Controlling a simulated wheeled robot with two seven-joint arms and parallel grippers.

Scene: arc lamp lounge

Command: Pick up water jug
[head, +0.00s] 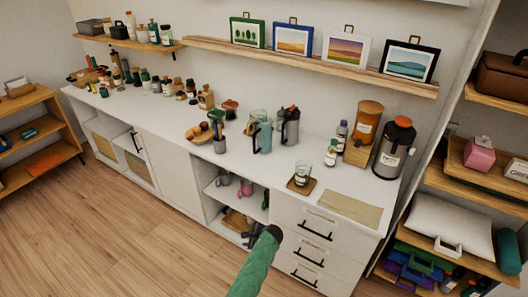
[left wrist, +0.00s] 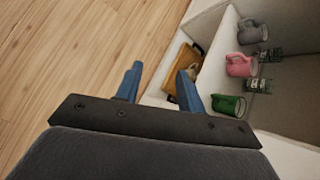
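A light blue-grey jug (head: 263,138) with a dark handle stands upright on the white counter (head: 325,180), right of its middle. A taller grey jug-like vessel (head: 291,128) with a dark handle stands just right of it. I cannot tell for certain which one is the water jug. My left gripper (head: 250,238) is in front of the cabinet's open shelves, below and in front of both, touching neither. In the left wrist view its two fingers (left wrist: 158,88) are apart with nothing between them. My right gripper is out of view.
Open shelves under the counter hold a green mug (left wrist: 228,104), a pink mug (left wrist: 240,66), a grey mug (left wrist: 252,32) and a wooden tray (left wrist: 178,70). A glass on a coaster (head: 301,177), a large dispenser (head: 393,150) and several bottles stand on the counter.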

